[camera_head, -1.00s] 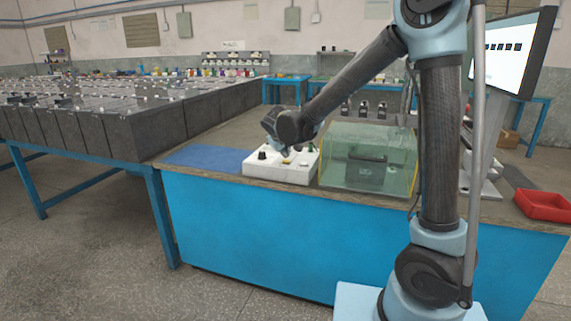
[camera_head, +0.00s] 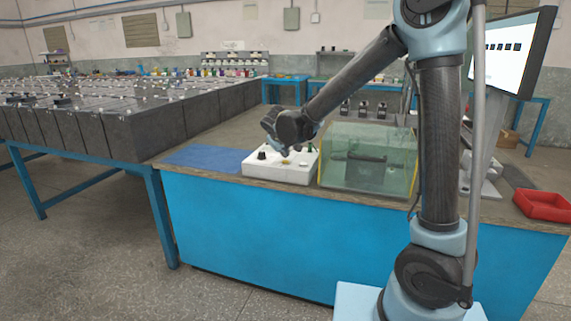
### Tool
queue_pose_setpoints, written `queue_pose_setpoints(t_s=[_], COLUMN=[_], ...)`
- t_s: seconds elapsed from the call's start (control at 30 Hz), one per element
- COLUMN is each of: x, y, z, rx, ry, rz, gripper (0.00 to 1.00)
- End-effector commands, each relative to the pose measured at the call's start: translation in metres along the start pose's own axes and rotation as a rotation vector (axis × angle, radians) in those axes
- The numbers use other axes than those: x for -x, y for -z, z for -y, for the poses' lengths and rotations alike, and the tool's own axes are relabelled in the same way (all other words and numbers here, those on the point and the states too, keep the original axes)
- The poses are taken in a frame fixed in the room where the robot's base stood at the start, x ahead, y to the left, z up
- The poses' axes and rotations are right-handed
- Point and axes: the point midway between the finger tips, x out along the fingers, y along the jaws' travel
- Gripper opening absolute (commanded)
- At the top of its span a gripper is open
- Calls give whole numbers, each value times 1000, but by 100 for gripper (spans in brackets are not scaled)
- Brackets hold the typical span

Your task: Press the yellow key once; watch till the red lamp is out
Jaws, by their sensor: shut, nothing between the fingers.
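A white control box (camera_head: 270,174) stands on the bench top, left of a clear case. A black knob (camera_head: 262,155) is on its left side and a green part (camera_head: 310,147) at its back right. A small yellowish spot, likely the yellow key (camera_head: 285,162), shows on its top. My gripper (camera_head: 284,150) is shut and points down just above the middle of the box. It looks a little clear of the top, but the gap is too small to be sure. I cannot make out a red lamp or whether it is lit.
The clear case (camera_head: 368,160) with yellow edges stands close right of the box. A blue mat (camera_head: 203,158) lies on the left. A red tray (camera_head: 543,205) and a monitor (camera_head: 510,55) are at the right. Rows of batteries (camera_head: 150,130) fill the left table.

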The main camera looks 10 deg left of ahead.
Motion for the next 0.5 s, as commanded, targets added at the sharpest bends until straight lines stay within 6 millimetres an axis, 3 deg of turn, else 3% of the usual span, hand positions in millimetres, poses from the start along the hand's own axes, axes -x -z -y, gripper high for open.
queue_pose_setpoints(t_s=[0.5], x=[-4], y=[-4], z=[5], rx=[0], ry=[0], rz=[0], gripper=[0])
